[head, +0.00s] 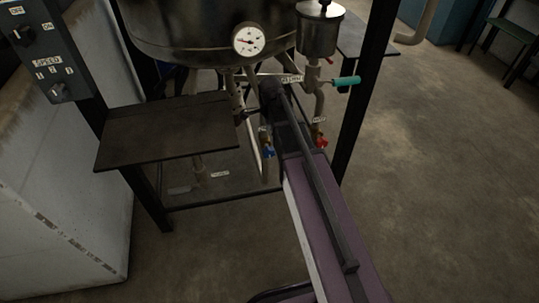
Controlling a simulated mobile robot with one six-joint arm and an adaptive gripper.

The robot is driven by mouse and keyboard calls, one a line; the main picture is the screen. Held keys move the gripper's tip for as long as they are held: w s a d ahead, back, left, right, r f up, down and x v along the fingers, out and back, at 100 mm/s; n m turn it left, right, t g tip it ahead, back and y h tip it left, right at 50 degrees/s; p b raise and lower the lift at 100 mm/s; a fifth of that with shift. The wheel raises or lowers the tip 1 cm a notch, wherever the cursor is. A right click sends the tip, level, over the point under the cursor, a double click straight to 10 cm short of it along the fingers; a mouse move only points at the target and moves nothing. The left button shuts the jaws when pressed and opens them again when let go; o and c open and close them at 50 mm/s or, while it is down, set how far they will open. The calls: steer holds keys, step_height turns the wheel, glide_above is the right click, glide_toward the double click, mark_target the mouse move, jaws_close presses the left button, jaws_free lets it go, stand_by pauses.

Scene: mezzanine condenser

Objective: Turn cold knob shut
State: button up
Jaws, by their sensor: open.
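The blue knob (268,152), which I take for the cold one, is on a thin pipe under the metal vessel (185,32), just left of my arm. A red knob (320,140) is on another pipe, right of my arm, below a small white label (319,119). My arm reaches up from the bottom of the head view. My gripper (245,114) seems to be the small dark part at its far end, open, above and left of the blue knob and apart from it in the picture. Its fingertips are dark and hard to make out.
A dark shelf (165,130) is left of the pipes. A round gauge (248,39) is on the vessel. A teal-handled valve (346,81) and a black frame post (362,90) stand right of my arm. A control panel (45,45) is at left.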

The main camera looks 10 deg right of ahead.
mark_target(270, 148)
steer(key=shift+f+b, duration=5)
steer(key=shift+f, duration=0.3)
jaws_close()
